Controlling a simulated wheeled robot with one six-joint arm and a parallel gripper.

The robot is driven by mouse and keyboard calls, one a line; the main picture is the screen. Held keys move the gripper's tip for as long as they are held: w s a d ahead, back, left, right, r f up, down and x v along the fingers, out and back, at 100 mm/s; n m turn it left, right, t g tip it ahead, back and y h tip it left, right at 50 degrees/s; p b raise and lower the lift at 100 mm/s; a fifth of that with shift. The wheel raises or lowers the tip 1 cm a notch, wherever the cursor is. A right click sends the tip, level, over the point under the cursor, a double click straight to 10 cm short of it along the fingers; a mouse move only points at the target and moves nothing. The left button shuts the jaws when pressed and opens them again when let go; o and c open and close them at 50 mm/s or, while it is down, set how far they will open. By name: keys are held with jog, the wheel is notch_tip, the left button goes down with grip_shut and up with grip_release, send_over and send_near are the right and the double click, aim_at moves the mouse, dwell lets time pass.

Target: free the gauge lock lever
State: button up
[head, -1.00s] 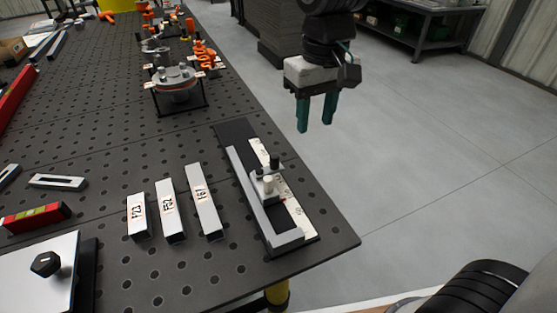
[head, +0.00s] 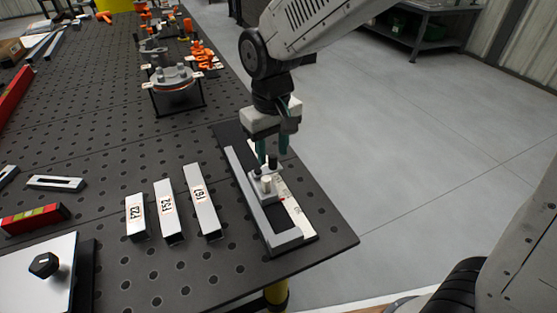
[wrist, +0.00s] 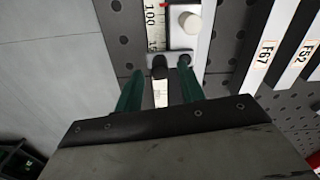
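The gauge (head: 262,219) is a pale L-shaped stop beside a white scale on a dark base, near the table's right edge. Its slider (head: 253,188) carries a white knob (head: 267,183) and dark upright parts (head: 273,162), one of which may be the lock lever. In the wrist view the white knob (wrist: 190,22) is ahead, and a black upright part (wrist: 158,66) lies just beyond the gap between my fingertips. My gripper (head: 273,150) points down over the slider's far end; it also shows in the wrist view (wrist: 160,82), its green fingers apart with nothing clearly held. Contact is unclear.
Labelled metal bars (head: 168,211) lie left of the gauge. A round flanged fixture (head: 174,76) and orange clamps (head: 203,55) stand farther back. A plate with a black knob (head: 44,264) is at front left. Open floor lies right of the table.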

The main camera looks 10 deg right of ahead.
jog(key=shift+f, duration=0.65)
jog(key=c, duration=0.6)
